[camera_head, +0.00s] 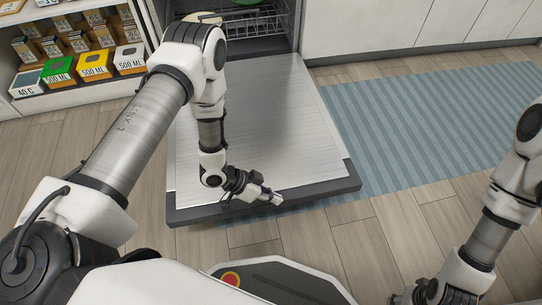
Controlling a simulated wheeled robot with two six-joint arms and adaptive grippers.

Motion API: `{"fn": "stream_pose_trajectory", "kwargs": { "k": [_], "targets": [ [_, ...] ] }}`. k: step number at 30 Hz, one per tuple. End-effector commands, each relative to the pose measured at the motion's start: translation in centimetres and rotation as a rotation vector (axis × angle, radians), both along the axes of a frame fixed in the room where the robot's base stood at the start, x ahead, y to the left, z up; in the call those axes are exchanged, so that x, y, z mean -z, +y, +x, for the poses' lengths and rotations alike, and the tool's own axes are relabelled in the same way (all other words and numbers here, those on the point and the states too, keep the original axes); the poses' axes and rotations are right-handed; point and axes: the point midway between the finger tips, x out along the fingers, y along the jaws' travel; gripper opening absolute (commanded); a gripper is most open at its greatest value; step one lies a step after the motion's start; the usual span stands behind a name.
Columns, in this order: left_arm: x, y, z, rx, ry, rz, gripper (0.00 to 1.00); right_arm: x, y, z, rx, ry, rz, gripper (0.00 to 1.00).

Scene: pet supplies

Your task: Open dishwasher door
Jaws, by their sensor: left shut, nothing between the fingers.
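The dishwasher door (290,130) is folded down and lies almost flat in front of the dishwasher, its silver inner face up. Its dark outer edge (320,191) is nearest me. My left gripper (277,198) is shut and empty, over the near edge of the door; I cannot tell whether it touches it. My left arm crosses over the left part of the door and hides some of it. My right arm is at the lower right, with its gripper (408,298) only partly showing at the bottom edge, its fingers unclear.
Inside the dishwasher is a wire rack (262,22) with a green item. A shelf (75,95) with several labelled boxes stands at the left. A blue striped rug (430,130) lies right of the door. White cabinets (400,25) line the back. Wooden floor is clear in front.

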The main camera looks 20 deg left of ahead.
Motion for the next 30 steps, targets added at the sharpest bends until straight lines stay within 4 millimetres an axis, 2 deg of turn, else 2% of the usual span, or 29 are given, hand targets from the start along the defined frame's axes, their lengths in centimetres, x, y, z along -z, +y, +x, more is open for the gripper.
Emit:
{"fn": "stream_pose_trajectory", "kwargs": {
  "k": [5,8,12,15,21,24,30],
  "targets": [
    [-0.6,-0.1,0.0,0.0,0.0,0.0,0.0,-0.6,0.0,0.0,0.0,0.0,0.0,0.4],
    [-2.2,-0.3,0.1,0.0,-0.001,-0.001,0.0,-2.1,0.0,0.0,0.0,0.0,0.0,0.4],
    [-5.7,-0.7,0.2,-0.002,0.001,0.0,0.0,-5.4,0.0,0.0,0.0,0.0,0.0,0.4],
    [-7.4,1.5,-0.9,-0.011,0.002,-0.002,0.0,-6.3,0.0,0.0,0.0,-0.001,0.0,0.4],
    [-10.4,4.4,-2.7,-0.009,0.001,-0.001,0.0,-8.2,0.0,0.0,0.0,0.0,0.0,0.4],
    [-11.0,5.1,-3.2,-0.005,-0.001,-0.001,0.0,-8.6,0.0,0.0,0.0,0.0,0.0,0.4],
    [-11.0,5.4,-3.4,-0.003,0.0,0.0,0.0,-8.5,0.0,0.0,0.0,0.0,0.0,0.4]
  ]
}}
